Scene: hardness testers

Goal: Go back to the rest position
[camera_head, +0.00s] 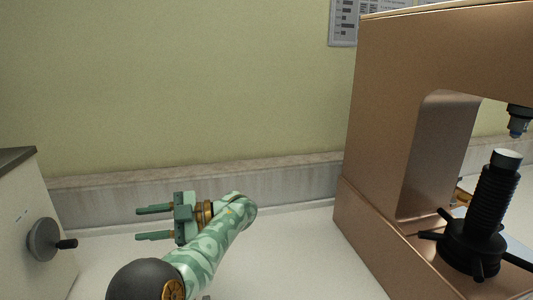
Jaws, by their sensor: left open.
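My left gripper (154,223) is at the lower left of the head view, above the white table. Its two green fingers point left and stand apart, with nothing between them. My green patterned left arm runs down from it to a dark round joint at the bottom edge. My right gripper is not in view.
A copper-coloured hardness tester (388,130) stands at the right, with a black threaded spindle (492,205) and a handwheel. A pale machine (30,200) with a grey crank wheel (43,240) stands at the left. The white table (300,255) is clear between them, before a wall.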

